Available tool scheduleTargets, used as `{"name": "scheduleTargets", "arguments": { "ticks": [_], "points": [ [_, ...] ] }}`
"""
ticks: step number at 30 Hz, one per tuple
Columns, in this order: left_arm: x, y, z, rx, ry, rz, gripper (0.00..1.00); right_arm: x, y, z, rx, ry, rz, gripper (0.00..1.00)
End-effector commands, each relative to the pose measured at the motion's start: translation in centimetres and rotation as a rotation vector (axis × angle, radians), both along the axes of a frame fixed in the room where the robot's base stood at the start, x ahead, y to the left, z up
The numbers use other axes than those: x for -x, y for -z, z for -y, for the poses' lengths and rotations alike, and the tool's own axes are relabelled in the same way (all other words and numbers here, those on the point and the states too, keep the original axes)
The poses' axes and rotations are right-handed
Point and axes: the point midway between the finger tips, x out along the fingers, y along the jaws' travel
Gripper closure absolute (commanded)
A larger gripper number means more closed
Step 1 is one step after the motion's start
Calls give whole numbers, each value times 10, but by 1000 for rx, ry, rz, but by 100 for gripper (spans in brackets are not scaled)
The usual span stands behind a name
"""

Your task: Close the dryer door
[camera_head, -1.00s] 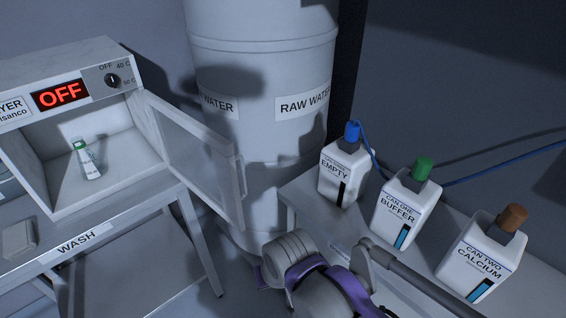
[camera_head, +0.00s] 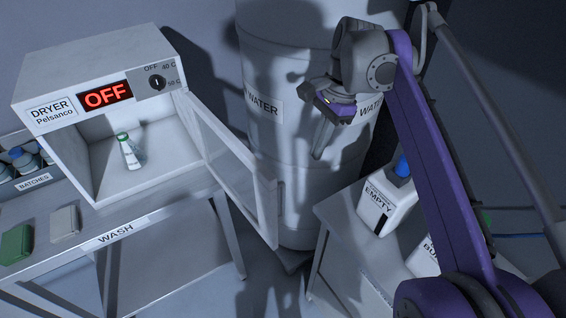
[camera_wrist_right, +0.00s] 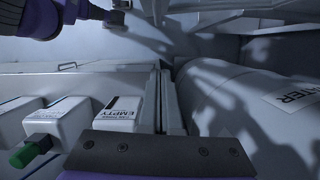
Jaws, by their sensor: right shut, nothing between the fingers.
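The dryer (camera_head: 60,88) stands on the wash table at the left in the head view, its display reading OFF. Its door (camera_head: 232,165) is swung wide open to the right, hinged at the dryer's right side. A small bottle with a green cap (camera_head: 129,152) stands inside the dryer. My right gripper (camera_head: 319,150) is raised to the right of the door, in front of the water barrel, pointing down, and is apart from the door. Its fingers are shut and empty. The fingers (camera_wrist_right: 165,100) also show in the right wrist view. My left gripper is not in view.
A large water barrel (camera_head: 270,160) stands behind the door. White canisters, one labelled EMPTY (camera_head: 383,208), stand on a right-hand table under my right arm. A green block (camera_head: 16,244) and a pale block (camera_head: 65,222) lie on the wash table.

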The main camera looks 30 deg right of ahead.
Motion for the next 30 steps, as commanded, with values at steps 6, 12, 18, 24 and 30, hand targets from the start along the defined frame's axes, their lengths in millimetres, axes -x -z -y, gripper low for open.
{"name": "scheduleTargets", "arguments": {
  "ticks": [6,12,18,24,30],
  "points": [
    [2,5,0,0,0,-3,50,1,21,-4,-3,6,-5,100],
    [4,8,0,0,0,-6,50,1,61,-15,-2,4,-4,100],
    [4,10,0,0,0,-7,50,1,101,-25,-2,3,-3,100],
    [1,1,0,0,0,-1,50,0,96,-55,-2,2,-1,100],
    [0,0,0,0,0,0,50,0,97,-64,-2,5,-2,100]
  ]
}}
